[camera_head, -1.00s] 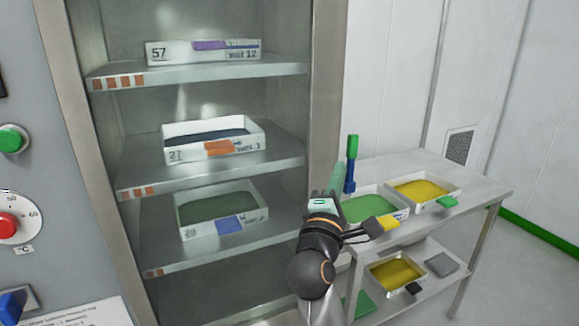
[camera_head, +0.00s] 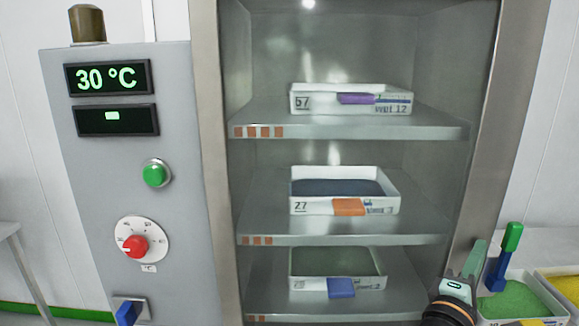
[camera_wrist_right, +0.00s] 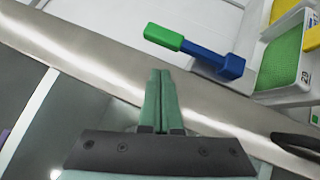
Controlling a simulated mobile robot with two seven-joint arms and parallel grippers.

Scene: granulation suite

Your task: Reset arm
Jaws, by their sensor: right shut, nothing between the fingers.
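My right gripper (camera_head: 478,248) shows at the lower right of the head view, beside the right post of the cabinet. Its green fingers point up and are together, with nothing between them. In the right wrist view, the fingertips (camera_wrist_right: 160,74) are closed against each other in front of the steel post (camera_wrist_right: 95,68). A blue scoop-like tool with a green handle (camera_head: 510,240) stands just right of the gripper, apart from it. It also shows beyond the fingertips in the right wrist view (camera_wrist_right: 200,52). My left gripper is not in view.
The open cabinet holds trays on shelves: a top tray with a purple tag (camera_head: 390,104), a middle one with an orange tag (camera_head: 390,195), a lower one with a blue tag (camera_head: 375,270). A control panel (camera_head: 185,90) reads 30 °C. A green-filled tray (camera_head: 520,322) stands at right.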

